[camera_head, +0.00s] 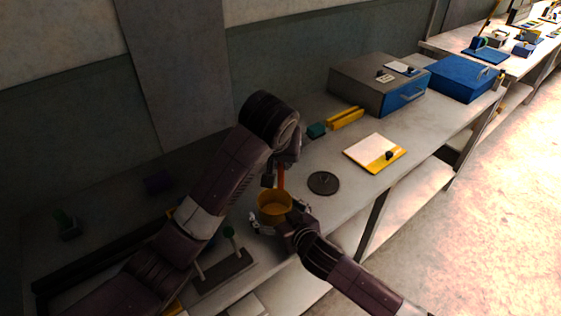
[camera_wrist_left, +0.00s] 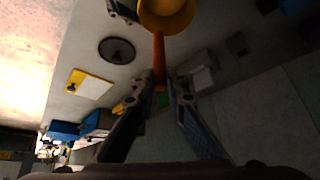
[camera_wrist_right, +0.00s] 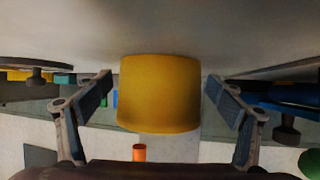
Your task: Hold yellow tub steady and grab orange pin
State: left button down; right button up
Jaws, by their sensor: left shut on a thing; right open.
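The yellow tub (camera_head: 275,208) stands on the bench in front of me. In the right wrist view the tub (camera_wrist_right: 159,95) appears inverted, between the spread fingers of my right gripper (camera_wrist_right: 159,83), with gaps on both sides. The right gripper (camera_head: 291,216) is open at the tub's near right side. The orange pin (camera_head: 281,176) rises at the tub; its end (camera_wrist_right: 139,152) shows past the rim in the right wrist view. My left gripper (camera_wrist_left: 161,80) is shut on the pin (camera_wrist_left: 158,52). Whether the pin's lower end is inside the tub is unclear.
A dark disc (camera_head: 323,183) and a yellow-edged board (camera_head: 396,158) lie to the right of the tub. A grey box (camera_head: 350,84) and blue box (camera_head: 462,78) stand farther back. A stand with a green knob (camera_head: 228,234) is close on the left.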

jog(key=v, duration=1.1)
jog(key=shift+s+d+r, duration=0.1)
jog(key=shift+s+d, duration=0.05)
jog(key=shift+s, duration=0.15)
